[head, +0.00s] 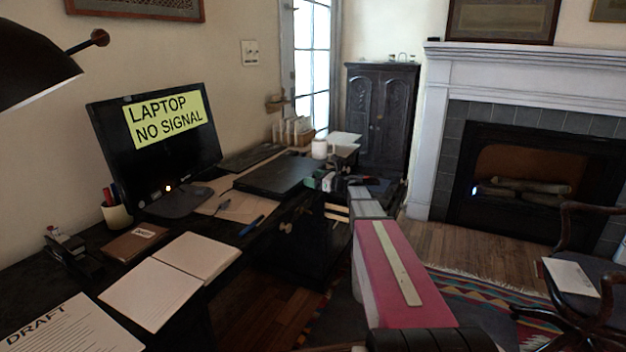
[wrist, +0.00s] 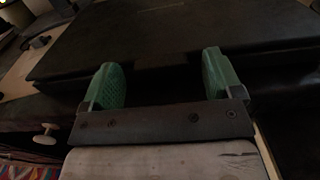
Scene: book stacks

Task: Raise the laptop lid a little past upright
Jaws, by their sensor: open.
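The black laptop (head: 278,175) lies with its lid shut on the dark desk in the head view. In the wrist view the laptop (wrist: 165,35) is a dark flat slab across the top, with its front edge facing my gripper. My gripper (wrist: 160,78) is open, its two green fingers apart on either side of an empty gap at that edge. I cannot tell whether the fingers touch the laptop. In the head view my gripper (head: 319,182) is small, at the laptop's right end, partly hidden by my own arm.
A monitor (head: 155,150) reading "LAPTOP NO SIGNAL" stands left of the laptop. A keyboard (head: 252,157) lies behind it, and a white jar (head: 319,148) stands beyond. A blue pen (head: 252,225) and an open notebook (head: 170,275) lie nearer. A chair (head: 580,275) stands far right.

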